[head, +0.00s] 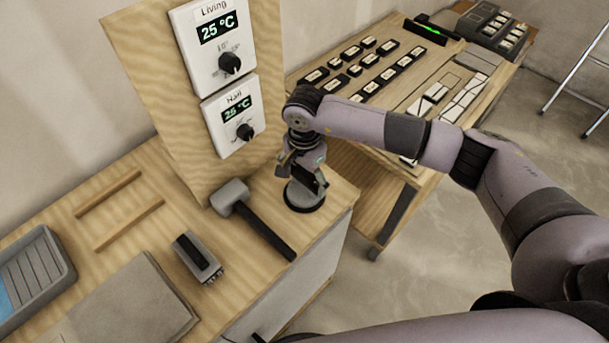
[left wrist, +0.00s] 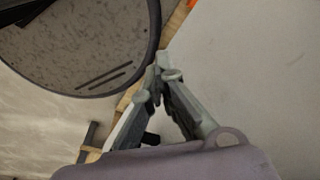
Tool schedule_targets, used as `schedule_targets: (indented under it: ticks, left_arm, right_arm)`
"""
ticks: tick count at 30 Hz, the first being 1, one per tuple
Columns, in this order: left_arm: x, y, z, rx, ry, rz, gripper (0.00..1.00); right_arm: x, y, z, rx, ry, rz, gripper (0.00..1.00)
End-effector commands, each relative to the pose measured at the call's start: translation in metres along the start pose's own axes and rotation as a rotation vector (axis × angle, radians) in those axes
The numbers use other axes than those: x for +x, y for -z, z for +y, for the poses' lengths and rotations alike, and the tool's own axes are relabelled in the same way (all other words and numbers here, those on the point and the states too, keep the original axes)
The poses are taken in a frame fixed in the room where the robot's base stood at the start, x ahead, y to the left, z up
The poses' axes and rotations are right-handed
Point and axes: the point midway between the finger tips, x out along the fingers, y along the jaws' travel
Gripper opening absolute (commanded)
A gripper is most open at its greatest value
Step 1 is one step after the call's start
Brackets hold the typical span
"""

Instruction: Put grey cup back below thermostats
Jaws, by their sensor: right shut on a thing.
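The grey cup (head: 304,196), with a dark round rim at its base, stands upright at the right end of the wooden worktop, right of the thermostat board's foot. My right gripper (head: 303,172) points down from above and is shut on it, hiding its upper part. The upper thermostat (head: 200,60), labelled Living, and the lower thermostat (head: 221,132), labelled Hall, are on the upright board; both read 25 °C. In the left wrist view my left gripper (left wrist: 160,78) has its fingertips together with nothing visible between them.
A grey-headed mallet (head: 258,222) lies just left of the cup. A brush (head: 198,257), wooden sticks (head: 130,222), a grey slab (head: 125,305) and a tray (head: 62,262) lie further left. A second table (head: 392,150) with several labelled blocks stands behind my right arm.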

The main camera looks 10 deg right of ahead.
Motion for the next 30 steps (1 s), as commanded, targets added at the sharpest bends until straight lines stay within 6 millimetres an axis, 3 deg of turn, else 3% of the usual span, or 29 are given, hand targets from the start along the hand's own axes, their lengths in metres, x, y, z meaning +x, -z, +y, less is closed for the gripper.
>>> schedule_targets:
  ticks: [2,3,10,24,30]
  left_arm:
    - [0.004,-0.001,0.000,0.000,0.000,-0.001,0.00]
    - [0.004,-0.001,0.000,0.000,0.000,-0.001,0.00]
    - [0.003,-0.002,0.000,0.000,0.001,-0.003,0.00]
    - [0.001,-0.002,-0.002,-0.001,0.003,-0.004,0.00]
    - [0.023,-0.005,-0.002,-0.001,0.003,-0.004,0.00]
  right_arm:
    - [0.003,0.000,0.000,0.000,0.001,0.001,0.50]
    - [0.003,0.000,0.000,0.000,-0.001,0.001,0.84]
    - [0.002,0.000,0.000,0.001,-0.001,0.001,0.99]
    - [-0.004,0.001,-0.001,0.000,0.002,0.001,1.00]
    - [-0.040,0.001,-0.002,-0.001,0.007,0.004,1.00]
